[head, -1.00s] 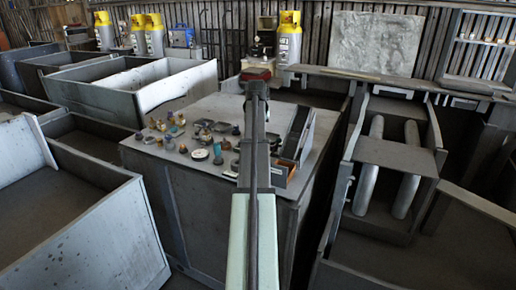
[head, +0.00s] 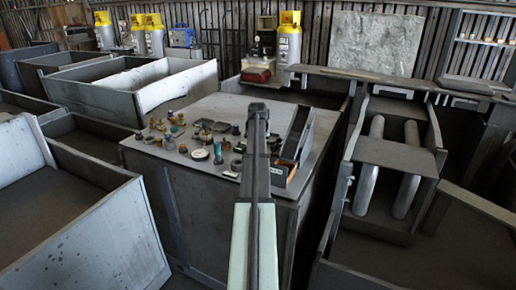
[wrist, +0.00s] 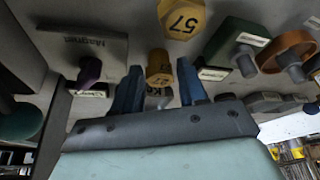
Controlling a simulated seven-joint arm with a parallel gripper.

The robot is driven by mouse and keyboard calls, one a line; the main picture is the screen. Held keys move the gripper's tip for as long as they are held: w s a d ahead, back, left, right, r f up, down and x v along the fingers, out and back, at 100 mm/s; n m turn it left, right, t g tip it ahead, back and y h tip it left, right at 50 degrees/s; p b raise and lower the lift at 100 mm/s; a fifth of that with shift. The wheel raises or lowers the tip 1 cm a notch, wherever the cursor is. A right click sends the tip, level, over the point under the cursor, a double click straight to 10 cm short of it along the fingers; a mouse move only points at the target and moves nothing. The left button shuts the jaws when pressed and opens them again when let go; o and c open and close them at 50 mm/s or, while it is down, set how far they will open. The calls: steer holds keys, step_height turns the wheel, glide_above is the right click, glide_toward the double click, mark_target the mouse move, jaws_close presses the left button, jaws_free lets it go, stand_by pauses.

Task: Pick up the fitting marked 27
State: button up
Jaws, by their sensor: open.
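In the wrist view, my gripper (wrist: 158,67) has its two blue fingers spread apart. A brass hexagonal fitting (wrist: 159,75) shows between them, and I cannot tell whether either finger touches it. Dark marks on its side are too small to read surely, so I cannot confirm a 27. A larger yellow hexagonal piece (wrist: 181,17) at the top reads 57. In the head view, my arm reaches over the workbench (head: 228,112), and my gripper's fingers cannot be made out there.
In the wrist view, a green block (wrist: 236,42) and an orange ring (wrist: 286,50) lie to the right, and a grey plate (wrist: 85,48) with a purple knob to the left. In the head view, several small parts crowd the bench left of my arm; a long tray (head: 299,132) lies right.

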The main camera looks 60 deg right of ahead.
steer(key=shift+d+f, duration=0.15)
steer(key=shift+f, duration=0.15)
steer(key=shift+c, duration=0.4)
jaws_close()
